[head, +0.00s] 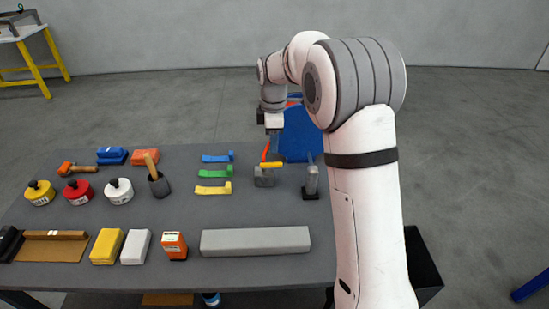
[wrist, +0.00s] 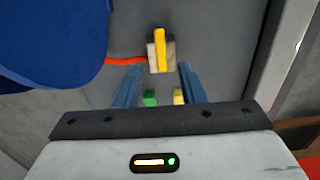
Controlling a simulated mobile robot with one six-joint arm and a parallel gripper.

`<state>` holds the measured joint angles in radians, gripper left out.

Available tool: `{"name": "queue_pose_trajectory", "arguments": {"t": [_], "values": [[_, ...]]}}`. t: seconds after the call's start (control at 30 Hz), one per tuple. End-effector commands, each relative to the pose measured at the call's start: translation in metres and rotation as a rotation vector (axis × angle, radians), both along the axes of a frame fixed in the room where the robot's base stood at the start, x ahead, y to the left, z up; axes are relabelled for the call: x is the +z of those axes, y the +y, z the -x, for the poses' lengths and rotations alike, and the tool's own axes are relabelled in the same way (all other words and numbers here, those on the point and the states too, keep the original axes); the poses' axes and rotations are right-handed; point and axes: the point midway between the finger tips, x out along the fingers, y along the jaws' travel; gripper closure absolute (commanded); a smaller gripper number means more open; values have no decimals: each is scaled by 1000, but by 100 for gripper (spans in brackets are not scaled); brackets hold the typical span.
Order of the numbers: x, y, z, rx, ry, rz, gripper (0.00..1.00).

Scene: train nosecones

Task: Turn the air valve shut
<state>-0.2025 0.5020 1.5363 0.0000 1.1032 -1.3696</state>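The air valve (head: 264,178) is a small grey block with a yellow lever (head: 271,164) on top, standing near the back right of the grey table. In the wrist view the valve body (wrist: 152,60) is ahead of the fingers, and its yellow lever (wrist: 160,45) points up the picture. An orange-red hose (wrist: 125,61) meets its left side. My gripper (head: 272,129) is above and behind the valve in the head view. In the wrist view its two blue fingers (wrist: 159,72) are spread apart, with nothing held between them.
A grey upright piece on a black base (head: 310,182) stands right of the valve. Blue, green (head: 214,171) and yellow hooked pieces lie to its left. A long grey block (head: 256,241) lies in front. A blue object (head: 297,140) is behind the table.

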Motion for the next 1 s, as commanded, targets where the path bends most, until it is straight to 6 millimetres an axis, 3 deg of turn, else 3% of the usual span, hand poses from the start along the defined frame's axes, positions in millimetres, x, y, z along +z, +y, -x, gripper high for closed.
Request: {"name": "queue_pose_trajectory", "arguments": {"t": [0.5,0.87,1.0], "values": [[-69,0,1,1,2,0,64],[-76,1,1,1,0,0,64],[-75,1,1,1,0,0,75]]}}
